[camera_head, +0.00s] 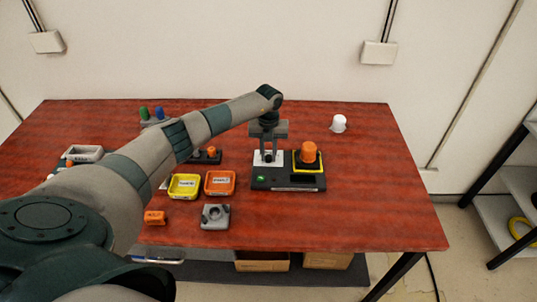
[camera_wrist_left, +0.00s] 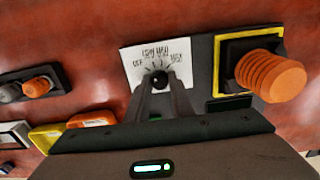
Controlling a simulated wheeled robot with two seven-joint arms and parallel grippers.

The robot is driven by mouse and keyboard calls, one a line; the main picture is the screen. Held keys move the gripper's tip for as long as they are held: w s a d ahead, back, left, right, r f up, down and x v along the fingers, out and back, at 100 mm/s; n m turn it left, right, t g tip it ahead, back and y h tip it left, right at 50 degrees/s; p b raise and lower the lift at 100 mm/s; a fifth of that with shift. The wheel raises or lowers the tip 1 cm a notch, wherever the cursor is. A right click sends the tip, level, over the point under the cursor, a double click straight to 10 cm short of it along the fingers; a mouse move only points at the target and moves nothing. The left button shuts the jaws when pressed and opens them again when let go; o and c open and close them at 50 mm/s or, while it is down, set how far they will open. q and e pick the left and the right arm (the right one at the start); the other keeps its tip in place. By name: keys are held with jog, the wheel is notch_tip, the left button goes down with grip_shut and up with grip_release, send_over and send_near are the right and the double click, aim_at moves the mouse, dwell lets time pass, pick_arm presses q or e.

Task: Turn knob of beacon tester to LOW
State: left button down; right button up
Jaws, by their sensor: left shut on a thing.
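The beacon tester (camera_head: 288,184) is a dark box on the red table, with a white dial plate, a green light and an orange beacon (camera_head: 309,152) in a yellow-edged socket. My left gripper (camera_head: 268,160) reaches down over the dial plate. In the left wrist view, the black knob (camera_wrist_left: 159,79) sits between my left fingertips, and the gripper is shut on it. The dial plate (camera_wrist_left: 133,62) shows OFF at left, LOW and a blurred label at top, and MAX at right. I cannot tell clearly which mark the knob points to. My right gripper is not in view.
A yellow tray (camera_head: 184,194) and an orange tray (camera_head: 233,183) stand left of the tester. A grey fixture (camera_head: 215,224) and a small orange block (camera_head: 154,217) lie in front. A white dome (camera_head: 339,123) stands at the back right. The table's right side is clear.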

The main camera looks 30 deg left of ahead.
aim_at(268, 156)
pick_arm(q)
jog(key=shift+f+m+b, duration=0.2)
jog(key=shift+m+b, duration=1.7)
jog(key=shift+b, duration=0.35)
jog(key=shift+r+m+b, duration=0.2)
jog(key=shift+m+b, duration=0.7)
jog(key=shift+m, duration=0.1)
jog(key=c, duration=1.5)
grip_release()
jog(key=shift+c, duration=0.2)
notch_tip(268, 156, up, 18)
jog(key=b, duration=0.5)
jog(key=shift+f, duration=0.25)
